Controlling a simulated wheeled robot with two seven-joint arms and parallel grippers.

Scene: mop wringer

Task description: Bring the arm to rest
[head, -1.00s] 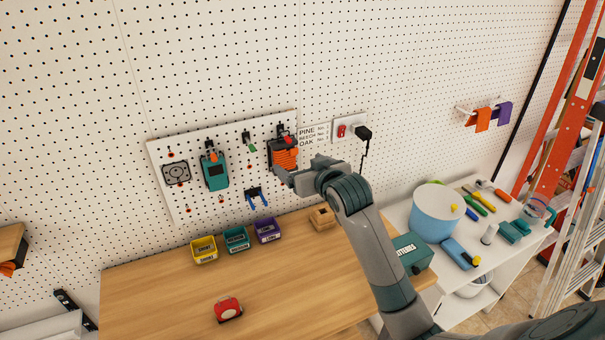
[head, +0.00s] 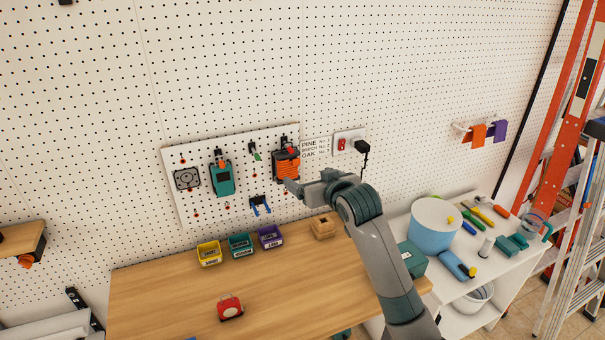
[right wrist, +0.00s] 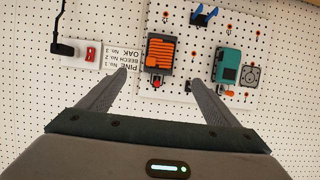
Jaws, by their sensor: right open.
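My right arm comes up from the lower right in the head view. Its gripper (head: 291,187) is in front of the pegboard wall, at the lower edge of an orange-fronted dark device (head: 285,165) on the white panel. In the right wrist view the gripper (right wrist: 158,82) is open, with its two fingers apart and nothing held between them. The orange device (right wrist: 161,53) shows beyond the fingers, hanging on the panel. I cannot tell the exact gap to it. My left gripper is not in view.
The wooden bench (head: 165,300) holds yellow (head: 209,254), teal (head: 240,245) and purple (head: 270,237) bins, a wooden block (head: 323,228) and a red item (head: 229,307). A teal device (head: 222,180) hangs on the panel. A white shelf with a blue-grey tub (head: 435,228) stands right.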

